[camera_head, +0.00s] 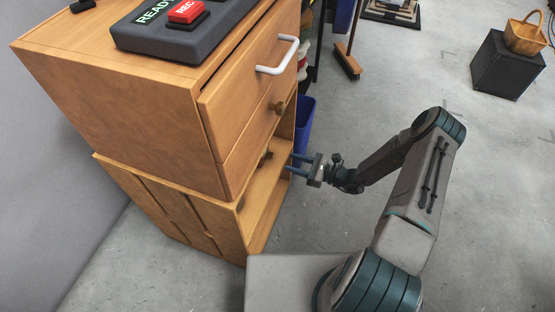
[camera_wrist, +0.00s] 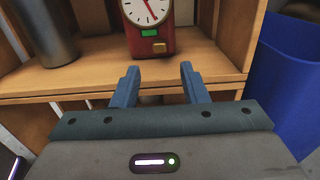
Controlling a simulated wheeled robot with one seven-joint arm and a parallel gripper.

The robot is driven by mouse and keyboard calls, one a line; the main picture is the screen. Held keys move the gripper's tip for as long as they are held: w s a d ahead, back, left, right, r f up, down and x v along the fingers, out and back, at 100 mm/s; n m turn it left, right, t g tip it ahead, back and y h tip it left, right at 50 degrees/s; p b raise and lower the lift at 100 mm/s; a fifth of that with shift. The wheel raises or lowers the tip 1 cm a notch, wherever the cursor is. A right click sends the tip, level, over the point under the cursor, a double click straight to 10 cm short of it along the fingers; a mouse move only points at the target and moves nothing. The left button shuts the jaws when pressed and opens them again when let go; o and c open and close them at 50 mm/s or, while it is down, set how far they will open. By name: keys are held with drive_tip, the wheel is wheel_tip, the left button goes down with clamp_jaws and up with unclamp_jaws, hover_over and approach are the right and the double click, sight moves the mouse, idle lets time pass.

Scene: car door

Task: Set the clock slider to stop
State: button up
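The clock (camera_wrist: 141,35) is red with a white round dial and stands on a wooden shelf, ahead of my gripper in the wrist view; its top is cut off. A green patch (camera_wrist: 150,33) shows below the dial, and a gold-coloured block, likely the slider (camera_wrist: 160,47), sits low on its front to the right. My gripper (camera_wrist: 159,72) has its two blue fingers apart with nothing between them, pointing at the shelf below the clock. In the head view my gripper (camera_head: 298,164) is at the cabinet's open shelf; the clock is hidden there.
The wooden cabinet (camera_head: 120,110) has a drawer with a white handle (camera_head: 279,56) above the shelf opening. A dark cylinder (camera_wrist: 44,32) stands left of the clock. A blue bin (camera_wrist: 285,75) is close on the right. Floor on the right is mostly clear.

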sight(277, 162)
drive_tip(key=b+x, duration=0.1)
drive_tip(key=x, duration=0.5)
drive_tip(key=shift+a, duration=0.4)
